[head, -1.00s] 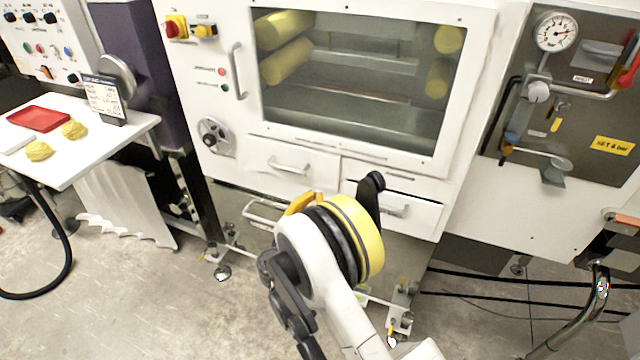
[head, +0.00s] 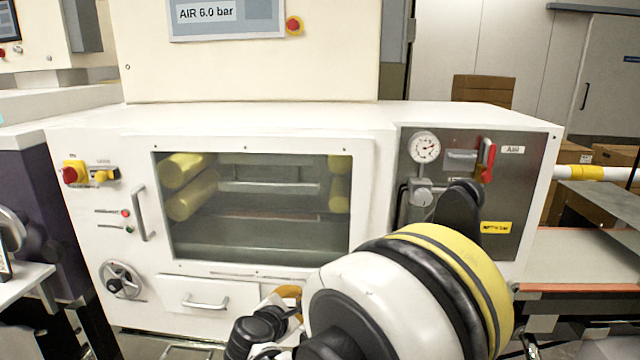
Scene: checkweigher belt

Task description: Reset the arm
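My arm rises from the bottom of the head view, right of the middle, as a large white and black joint with a yellow band. Black parts of it show at the lower left of the joint and above it. I cannot make out any gripper fingers, and no held thing shows. The arm covers the lower right part of the white machine (head: 250,125) and part of its grey air panel (head: 520,190).
The machine's window (head: 260,245) shows yellow rollers. A door handle (head: 140,213), a handwheel (head: 121,280) and a drawer (head: 205,300) stick out at the front. A belt (head: 575,255) runs at the right. Cardboard boxes (head: 482,90) stand behind.

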